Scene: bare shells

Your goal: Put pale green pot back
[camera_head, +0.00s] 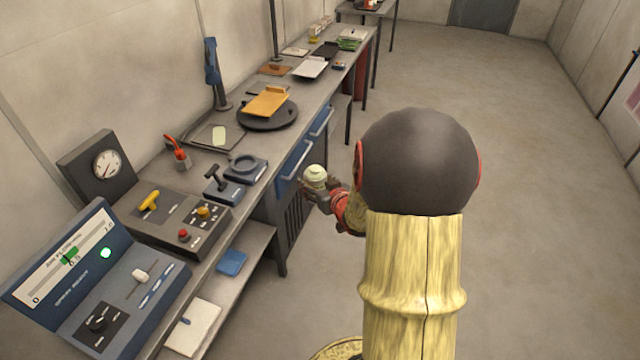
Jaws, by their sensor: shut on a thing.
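The pale green pot (316,174) is small and rounded, with a lighter top. My gripper (318,188) is shut on the pot and holds it upright, in the air beside the front of the long workbench (192,189). The pot is to the right of the blue drawers, and its lower part is hidden by the fingers. My arm's large dark joint and yellow link cover much of the view to the right of the pot.
On the bench, a dark square mat with a pale patch (219,136) lies near a round dark turntable (267,117) bearing an orange board (267,102). Floor to the right is clear.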

